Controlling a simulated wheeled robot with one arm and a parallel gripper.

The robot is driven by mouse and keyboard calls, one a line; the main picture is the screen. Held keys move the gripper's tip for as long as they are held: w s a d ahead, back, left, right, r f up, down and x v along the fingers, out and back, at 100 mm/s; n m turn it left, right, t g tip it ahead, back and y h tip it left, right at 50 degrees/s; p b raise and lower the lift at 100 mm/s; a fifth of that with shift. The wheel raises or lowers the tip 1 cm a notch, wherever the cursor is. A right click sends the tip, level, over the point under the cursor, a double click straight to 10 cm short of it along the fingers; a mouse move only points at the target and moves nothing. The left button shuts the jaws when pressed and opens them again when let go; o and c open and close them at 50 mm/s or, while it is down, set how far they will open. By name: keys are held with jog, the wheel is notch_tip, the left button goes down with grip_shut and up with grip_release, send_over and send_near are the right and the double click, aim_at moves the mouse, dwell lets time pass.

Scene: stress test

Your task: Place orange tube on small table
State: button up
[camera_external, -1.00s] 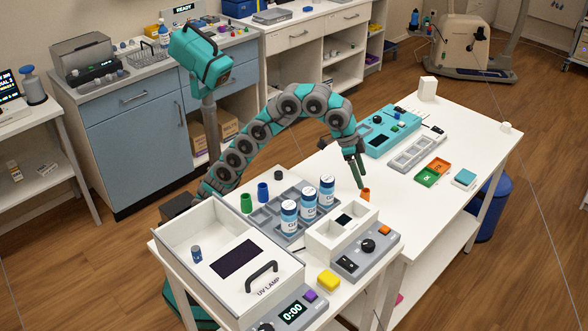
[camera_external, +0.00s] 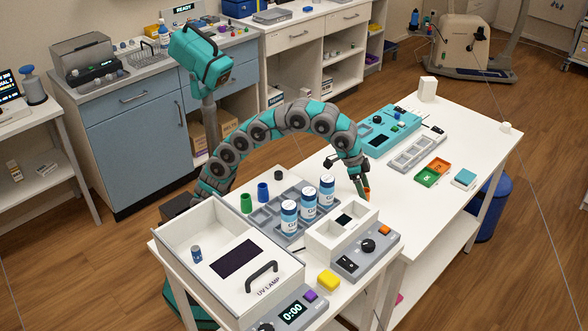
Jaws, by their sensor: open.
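The orange tube (camera_external: 367,192) is small and stands near the front edge of the long white table (camera_external: 457,139), just behind the white box with the black window. My gripper (camera_external: 363,190) is down at the tube, its teal and dark fingers open. One finger shows close against the tube's left side; the other finger is hard to make out. I cannot tell whether the fingers touch it. The white table on the left (camera_external: 323,308) carries the UV lamp box and bottles. I cannot tell which surface is the small table.
A UV lamp box (camera_external: 183,228), a grey rack (camera_external: 265,216) with several labelled bottles (camera_external: 308,203), green (camera_external: 246,203) and blue (camera_external: 262,192) tubes, and a white box (camera_external: 321,239) crowd the left table. A teal device (camera_external: 377,139) stands behind my gripper. The long table's right side has free room.

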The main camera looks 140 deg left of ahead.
jog(key=shift+f, duration=0.1)
jog(key=shift+c, duration=0.2)
grip_shut()
dwell(0.4)
